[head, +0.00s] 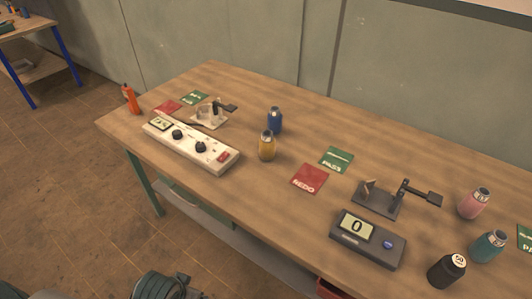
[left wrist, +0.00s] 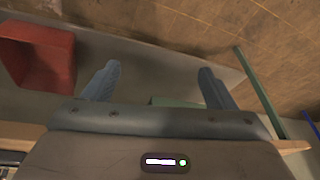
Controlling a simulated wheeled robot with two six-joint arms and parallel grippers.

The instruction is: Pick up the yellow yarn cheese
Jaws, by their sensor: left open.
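I see no yellow yarn cheese in either view. Beyond the fingers are a grey shelf and the brown floor. My right gripper is not in view.
A blue bottle (head: 275,120) stands behind the yellow one. A white control box (head: 190,145) is to the left, and a dark scale (head: 368,238) to the right. A red bin (left wrist: 40,60) sits low.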

